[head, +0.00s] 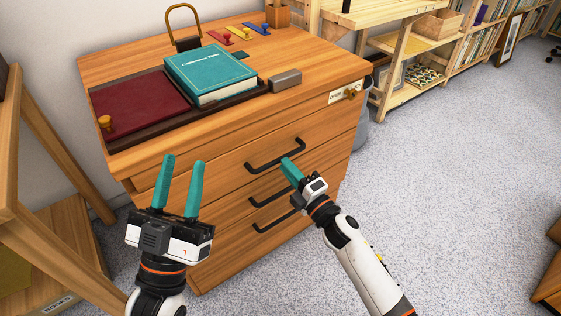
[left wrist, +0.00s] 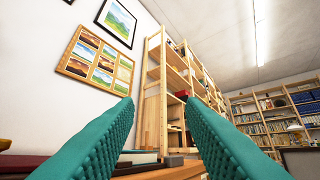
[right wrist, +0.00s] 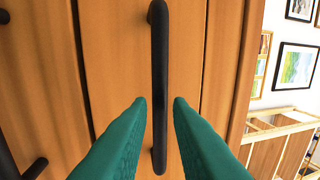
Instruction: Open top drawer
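The wooden drawer cabinet (head: 230,235) has black bar handles on its front. The top handle (head: 262,161) belongs to the top drawer (head: 318,140), which is shut flush with the front. My right gripper (head: 287,163) is at this handle with its fingers apart. In the right wrist view, a black handle (right wrist: 158,60) runs upright between the two teal fingertips (right wrist: 160,100). I cannot tell whether the fingers reach around the bar; no contact shows. My left gripper (head: 184,160) is open and empty in front of the cabinet's left part; its spread fingers also show in the left wrist view (left wrist: 158,105).
On the cabinet top are a teal book (head: 212,70), a dark red mat (head: 135,108), a grey block (head: 285,80) and small coloured items. A wooden table (head: 45,235) stands at the left. Shelves (head: 410,45) stand behind. The carpet (head: 455,180) at right is clear.

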